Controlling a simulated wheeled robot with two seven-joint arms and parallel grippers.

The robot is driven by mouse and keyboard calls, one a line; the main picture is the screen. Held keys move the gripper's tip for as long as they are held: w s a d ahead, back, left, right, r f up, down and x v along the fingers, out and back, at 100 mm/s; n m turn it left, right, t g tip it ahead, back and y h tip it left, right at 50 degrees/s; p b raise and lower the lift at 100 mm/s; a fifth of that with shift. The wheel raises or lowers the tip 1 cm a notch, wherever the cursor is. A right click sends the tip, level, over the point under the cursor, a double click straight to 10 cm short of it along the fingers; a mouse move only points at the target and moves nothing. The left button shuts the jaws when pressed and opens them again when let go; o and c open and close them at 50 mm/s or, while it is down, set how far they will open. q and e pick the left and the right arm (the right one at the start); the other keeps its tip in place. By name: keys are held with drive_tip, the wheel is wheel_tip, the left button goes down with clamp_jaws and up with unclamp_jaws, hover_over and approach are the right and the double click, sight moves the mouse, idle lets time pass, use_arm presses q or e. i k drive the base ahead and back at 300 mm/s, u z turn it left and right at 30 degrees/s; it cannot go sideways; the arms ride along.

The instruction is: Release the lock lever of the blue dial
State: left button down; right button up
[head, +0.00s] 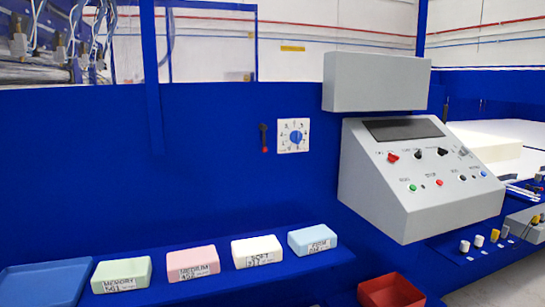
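The blue dial (296,137) sits in the middle of a white square plate with marks around it, on the blue wall panel. Just left of the plate, apart from it, is a dark lever (263,136) with a red lower end. It stands roughly upright, and I take it for the lock lever. Whether it is locked is too small to tell. Neither of my grippers shows in the head view.
A grey control console (420,190) stands right of the dial, with a grey box (376,82) above it. Labelled foam blocks (193,264) line a blue shelf below, beside a blue tray (42,284). A red bin (391,291) is at bottom. The panel around the dial is clear.

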sight(263, 127)
drive_tip(key=k, duration=0.4)
drive_tip(key=z, duration=0.7)
drive_tip(key=i, duration=1.1)
drive_tip(key=u, duration=0.4)
